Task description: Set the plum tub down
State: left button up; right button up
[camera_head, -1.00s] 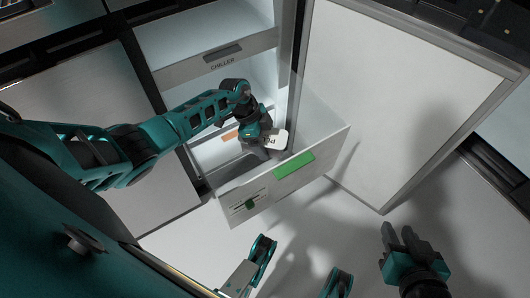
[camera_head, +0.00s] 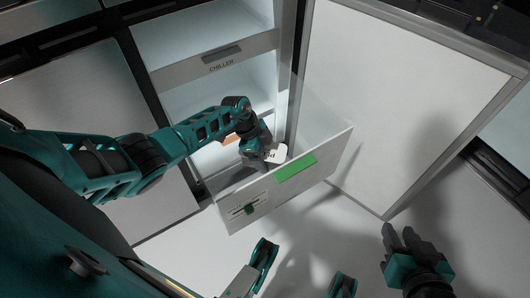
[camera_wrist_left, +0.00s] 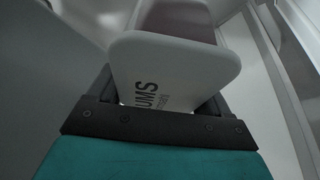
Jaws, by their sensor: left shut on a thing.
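The plum tub (camera_wrist_left: 175,65) is pale with a dark plum-coloured part at the top of the left wrist view and dark lettering ending in "UMS". In the head view its white labelled face (camera_head: 276,153) shows just behind the drawer front. My left gripper (camera_head: 262,152) is shut on the tub, within the open drawer (camera_head: 240,207) of the fridge. Whether the tub touches the drawer floor is hidden. My right gripper (camera_head: 402,236) is open and empty at the lower right, over the pale floor.
A shelf marked "CHILLER" (camera_head: 224,66) is above the drawer. The open fridge door (camera_head: 400,95) stands to the right. Pale floor lies in front.

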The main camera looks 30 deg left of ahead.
jog(key=shift+s+f, duration=0.1)
pick_arm(q)
jog(key=o, duration=1.3)
jog(key=shift+f, duration=0.1)
pick_arm(e)
jog(key=shift+s+f, duration=0.15)
pick_arm(q)
jog(key=shift+r, duration=0.65)
jog(key=p+v, duration=0.3)
jog(key=v, duration=0.1)
jog(key=shift+a+r, duration=0.1)
jog(key=shift+r, duration=0.15)
jog(key=p+v, duration=0.2)
jog(key=v, duration=0.4)
jog(key=shift+s+p, duration=0.1)
jog(key=shift+p, duration=0.3)
jog(key=shift+a+r, duration=0.3)
jog(key=shift+r, duration=0.3)
pick_arm(e)
jog(key=r, duration=0.1)
jog(key=d+r, duration=0.2)
jog(key=shift+s+h, duration=0.25)
jog(key=shift+h, duration=0.15)
jog(key=shift+a, duration=0.1)
